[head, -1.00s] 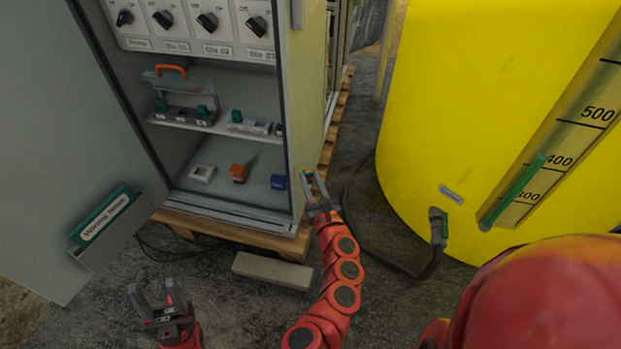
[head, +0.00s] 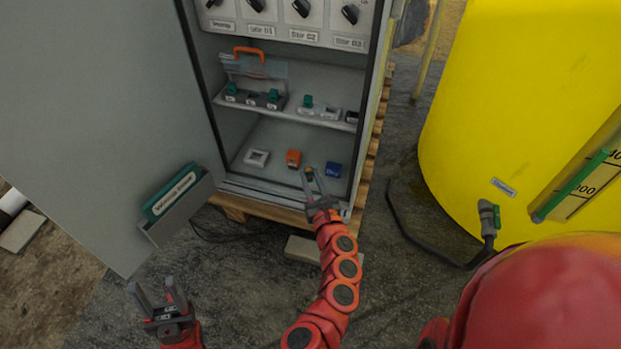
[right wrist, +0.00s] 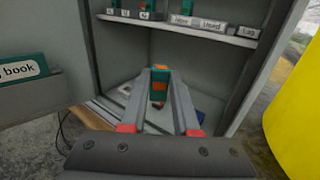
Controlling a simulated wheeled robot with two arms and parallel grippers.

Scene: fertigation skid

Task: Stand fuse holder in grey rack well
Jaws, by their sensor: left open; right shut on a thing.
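My right gripper (head: 309,173) is shut on a small green fuse holder with an orange patch (right wrist: 160,84), upright between the fingertips in the right wrist view. It is held in front of the open cabinet, below shelf height. The dark grey rack (head: 262,102) stands on the cabinet's middle shelf at the left. Green fuse holders (head: 273,95) stand at its two ends; its middle place looks empty. My left gripper (head: 157,303) is open and empty at the lower left, away from the cabinet.
A lighter labelled rack (head: 326,114) with one green piece is right on the same shelf (head: 290,112). An orange-handled clear cover (head: 252,66) rises behind the grey rack. White, orange (head: 293,158) and blue (head: 333,169) blocks sit on the cabinet floor. The door (head: 110,110) stands open left; a yellow tank (head: 500,110) is right.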

